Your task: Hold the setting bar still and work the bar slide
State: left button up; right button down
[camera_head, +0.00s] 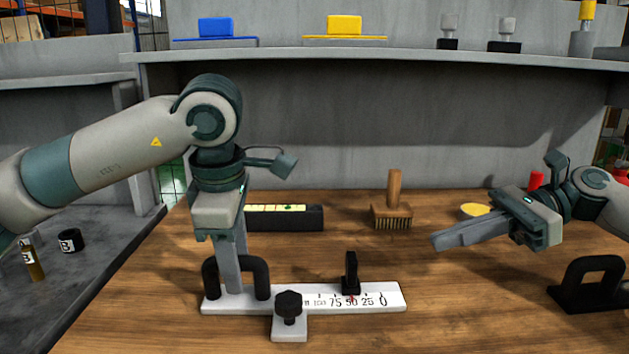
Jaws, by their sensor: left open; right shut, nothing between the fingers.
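The white setting bar (394,293) lies on the wooden table, with a printed scale whose 0 is at the right. A black arched handle (262,272) stands on its left end. The black bar slide (351,270) is upright on the bar, with a red mark near the 50. A black knob (288,303) sits on a white tab at the front edge. My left gripper (232,290) points down at the handle, open; its fingers overlap the arch, and contact is unclear. My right gripper (437,240) is shut and empty, pointing left above the table, right of the slide.
A dark block with a yellow strip (312,218), a wooden brush (392,212) and a yellow-topped dish (474,210) stand behind the bar. A black handled block (592,285) is at right. The table between bar and black block is clear. A grey shelf (400,56) spans the back.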

pick_arm(q)
notch_tip(320, 180, up, 11)
jog(key=s, duration=0.2)
jog(key=shift+s+r, duration=0.15)
dwell(0.5)
